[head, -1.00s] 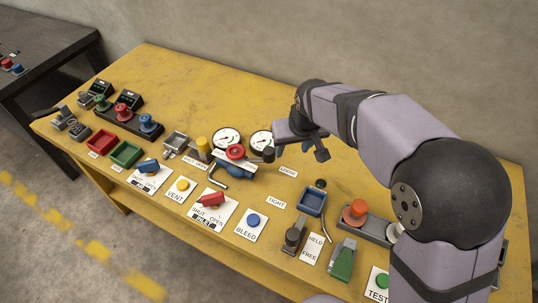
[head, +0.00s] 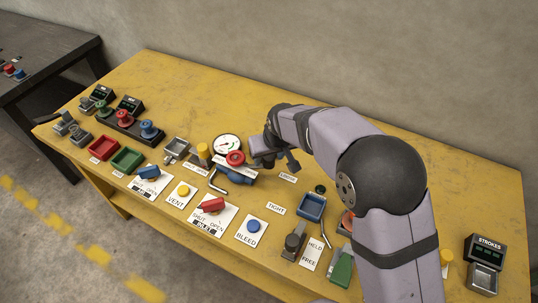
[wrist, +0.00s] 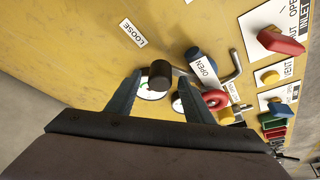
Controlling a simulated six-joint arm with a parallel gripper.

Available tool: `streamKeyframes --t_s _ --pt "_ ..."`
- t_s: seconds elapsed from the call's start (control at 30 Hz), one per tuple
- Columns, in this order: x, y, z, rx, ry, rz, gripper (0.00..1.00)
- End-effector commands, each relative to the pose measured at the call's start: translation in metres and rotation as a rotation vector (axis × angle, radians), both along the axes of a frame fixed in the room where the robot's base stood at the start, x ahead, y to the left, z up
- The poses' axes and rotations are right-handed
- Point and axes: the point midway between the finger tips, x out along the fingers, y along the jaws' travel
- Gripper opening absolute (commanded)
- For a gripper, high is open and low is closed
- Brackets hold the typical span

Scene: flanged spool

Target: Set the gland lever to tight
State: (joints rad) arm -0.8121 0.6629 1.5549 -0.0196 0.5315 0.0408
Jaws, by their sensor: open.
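The gland lever's black cylindrical knob (wrist: 160,75) stands between the two fingers of my gripper (wrist: 161,76) in the wrist view. My gripper is open, with a finger on each side of the knob; contact cannot be told. In the head view my gripper (head: 279,164) is at the right end of the blue spool (head: 241,171) and hides most of the lever. The LOOSE label (head: 287,177) lies just right of the gripper; it also shows in the wrist view (wrist: 133,33). The TIGHT label (head: 276,209) lies farther toward the front edge.
A red handwheel (head: 236,158) and a yellow knob (head: 204,150) stand close left of my gripper. A gauge (head: 226,144) is behind them. A bent metal rod (head: 218,181) lies in front of the spool. A blue tray (head: 312,207) stands right of the TIGHT label.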

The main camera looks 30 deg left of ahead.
Motion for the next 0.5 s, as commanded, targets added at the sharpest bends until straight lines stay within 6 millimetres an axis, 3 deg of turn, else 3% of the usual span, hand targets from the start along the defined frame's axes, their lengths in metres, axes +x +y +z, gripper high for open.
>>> streamKeyframes --t_s 0.47,0.5 --pt "0.0032 0.0029 -0.0106 0.001 -0.001 0.0 0.47" --pt "0.0031 0.0029 -0.0105 0.001 -0.001 0.0 0.4"
